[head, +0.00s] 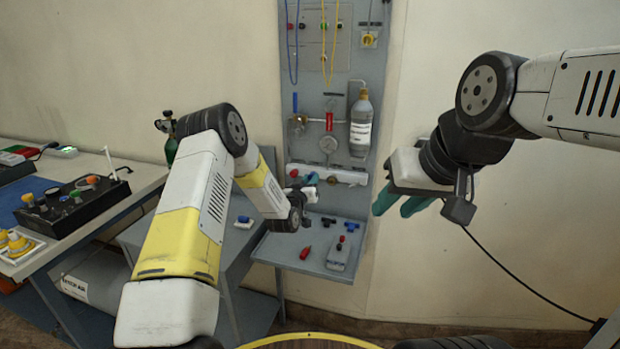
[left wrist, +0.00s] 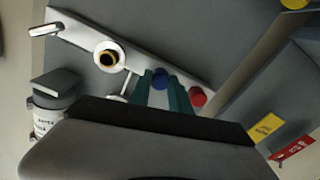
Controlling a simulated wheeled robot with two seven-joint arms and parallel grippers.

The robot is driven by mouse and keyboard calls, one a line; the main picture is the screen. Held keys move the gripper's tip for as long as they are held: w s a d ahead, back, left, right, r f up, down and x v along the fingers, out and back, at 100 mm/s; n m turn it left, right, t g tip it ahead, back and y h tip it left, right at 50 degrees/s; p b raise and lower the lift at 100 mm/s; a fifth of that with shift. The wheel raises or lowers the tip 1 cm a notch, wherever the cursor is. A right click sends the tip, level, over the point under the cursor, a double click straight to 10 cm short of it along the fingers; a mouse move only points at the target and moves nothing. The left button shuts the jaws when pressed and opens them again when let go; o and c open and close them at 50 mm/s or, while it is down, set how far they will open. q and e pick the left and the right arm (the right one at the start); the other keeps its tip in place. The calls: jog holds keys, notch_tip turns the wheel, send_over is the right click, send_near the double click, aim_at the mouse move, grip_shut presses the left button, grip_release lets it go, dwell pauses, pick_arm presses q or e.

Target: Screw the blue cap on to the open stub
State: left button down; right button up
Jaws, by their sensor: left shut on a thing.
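The blue cap (left wrist: 160,78) is between the teal fingertips of my left gripper (left wrist: 160,88), which is shut on it, in front of the pale manifold bar. In the head view my left gripper (head: 311,183) is at the manifold (head: 345,174) on the wall panel, and a small bit of blue shows there. The cap hides whatever is behind it, so I cannot tell whether it touches the open stub. A red cap (left wrist: 198,97) sits just right of the fingers in the left wrist view. My right gripper (head: 398,208) is open and empty, right of the panel.
A shelf (head: 287,249) below holds small blue and red parts. A side bench with a control box (head: 75,205) is at left. Free room lies around my right gripper.

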pick_arm(q)
jog(key=shift+m, duration=1.2)
jog(key=shift+d, duration=0.1)
jog(key=shift+m, duration=1.8)
jog(key=shift+m, duration=0.5)
jog(key=c, duration=1.2)
grip_release()
